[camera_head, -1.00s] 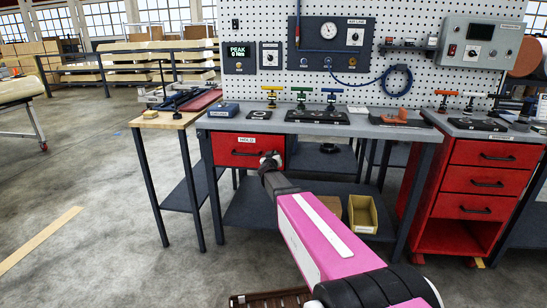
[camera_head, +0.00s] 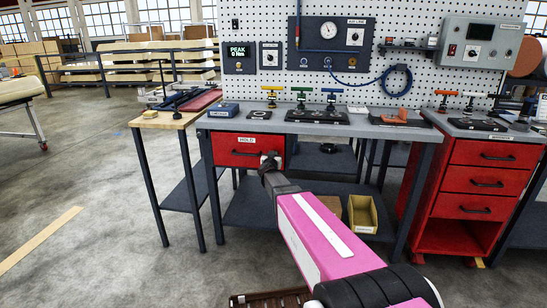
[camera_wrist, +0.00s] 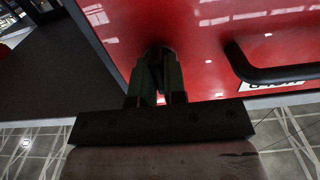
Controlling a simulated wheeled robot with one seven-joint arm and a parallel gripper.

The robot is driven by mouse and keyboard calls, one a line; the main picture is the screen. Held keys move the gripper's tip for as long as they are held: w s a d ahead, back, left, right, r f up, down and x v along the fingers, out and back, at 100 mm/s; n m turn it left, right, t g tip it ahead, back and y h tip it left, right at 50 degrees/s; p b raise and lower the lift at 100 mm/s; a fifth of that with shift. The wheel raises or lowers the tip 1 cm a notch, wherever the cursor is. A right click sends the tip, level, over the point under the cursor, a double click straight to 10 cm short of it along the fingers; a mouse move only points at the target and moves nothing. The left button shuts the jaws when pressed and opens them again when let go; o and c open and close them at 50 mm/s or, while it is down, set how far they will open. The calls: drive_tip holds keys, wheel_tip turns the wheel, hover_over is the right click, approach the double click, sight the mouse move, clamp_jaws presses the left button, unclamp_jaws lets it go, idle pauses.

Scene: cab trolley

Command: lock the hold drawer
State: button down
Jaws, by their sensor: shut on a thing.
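The hold drawer (camera_head: 222,143) is red and sits under the left end of the grey workbench, with its front flush in its frame. Its white HOLD label is above the black bar handle (camera_head: 244,153). The red front (camera_wrist: 215,50) and handle (camera_wrist: 280,73) fill much of the wrist view. My gripper (camera_head: 269,158) is at the right side of the drawer front. In the wrist view my gripper (camera_wrist: 158,65) has its fingers close together on a small dark lock piece (camera_wrist: 157,51) on the drawer front. The fingers mostly hide it, so its angle is unclear.
The workbench top (camera_head: 350,127) carries several T-handled tools. A yellow bin (camera_head: 363,214) stands on its lower shelf. A red drawer cabinet (camera_head: 480,180) stands to the right, a small wooden-topped table (camera_head: 165,122) to the left. The floor at left is open.

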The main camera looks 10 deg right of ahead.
drive_tip(key=c, duration=1.2)
unclamp_jaws()
drive_tip(key=v, duration=1)
drive_tip(key=shift+s+a, duration=0.15)
drive_tip(key=shift+s, duration=0.25)
